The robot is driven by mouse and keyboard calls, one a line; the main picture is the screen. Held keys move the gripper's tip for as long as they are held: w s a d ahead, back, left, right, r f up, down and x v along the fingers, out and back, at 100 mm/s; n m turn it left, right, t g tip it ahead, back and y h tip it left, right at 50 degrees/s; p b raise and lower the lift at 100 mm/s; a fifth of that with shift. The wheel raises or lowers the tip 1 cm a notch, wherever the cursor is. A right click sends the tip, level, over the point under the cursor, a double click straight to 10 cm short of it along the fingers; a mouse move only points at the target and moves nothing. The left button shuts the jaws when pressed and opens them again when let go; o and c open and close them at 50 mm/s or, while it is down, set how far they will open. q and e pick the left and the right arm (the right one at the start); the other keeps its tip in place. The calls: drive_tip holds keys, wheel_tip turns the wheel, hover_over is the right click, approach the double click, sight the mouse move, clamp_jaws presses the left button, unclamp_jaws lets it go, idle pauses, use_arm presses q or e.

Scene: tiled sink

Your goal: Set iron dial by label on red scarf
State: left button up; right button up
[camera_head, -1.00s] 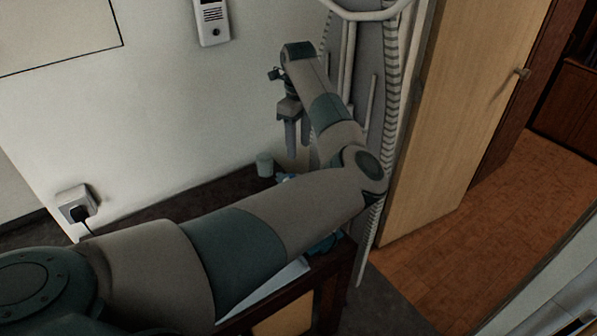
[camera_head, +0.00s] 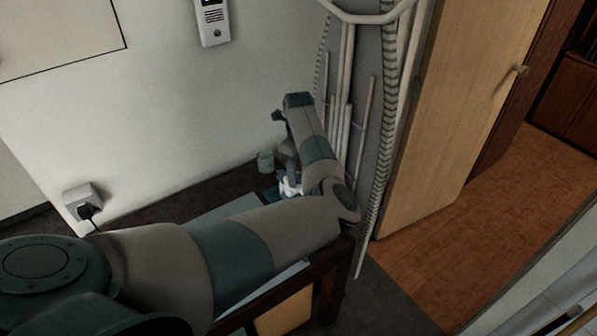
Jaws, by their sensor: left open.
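My left arm reaches in from the left across a dark wooden table (camera_head: 326,292). My left gripper (camera_head: 288,166) points down at the table's far end, partly hidden by its own wrist, and it is open. A small white and teal object (camera_head: 291,188), possibly the iron, lies just below the fingers, mostly hidden behind my arm. I cannot make out its dial or whether the fingers touch it. No red scarf or label shows. My right gripper is not in view.
A grey-green cup (camera_head: 265,161) stands near the wall beside the gripper. A folded ironing board (camera_head: 368,110) stands upright just right of the arm. A plug with a cord (camera_head: 86,210) is at the left wall. A wooden door (camera_head: 455,110) and clear floor lie right.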

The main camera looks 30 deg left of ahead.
use_arm(q)
drive_tip(key=shift+c, duration=0.6)
drive_tip(key=c, duration=0.9)
drive_tip(key=shift+c, duration=0.2)
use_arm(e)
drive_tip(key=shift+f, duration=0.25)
use_arm(q)
drive_tip(key=m+b, duration=0.2)
drive_tip(key=m, duration=0.1)
drive_tip(key=shift+f+b, duration=0.1)
drive_tip(key=shift+b, duration=0.25)
drive_tip(key=m+b, duration=0.3)
drive_tip(key=m, duration=0.2)
drive_tip(key=shift+m, duration=0.4)
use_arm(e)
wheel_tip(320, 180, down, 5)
use_arm(q)
drive_tip(key=m+b, duration=0.2)
drive_tip(key=m, duration=0.2)
drive_tip(key=shift+r+m, duration=0.2)
drive_tip(key=shift+m, duration=0.4)
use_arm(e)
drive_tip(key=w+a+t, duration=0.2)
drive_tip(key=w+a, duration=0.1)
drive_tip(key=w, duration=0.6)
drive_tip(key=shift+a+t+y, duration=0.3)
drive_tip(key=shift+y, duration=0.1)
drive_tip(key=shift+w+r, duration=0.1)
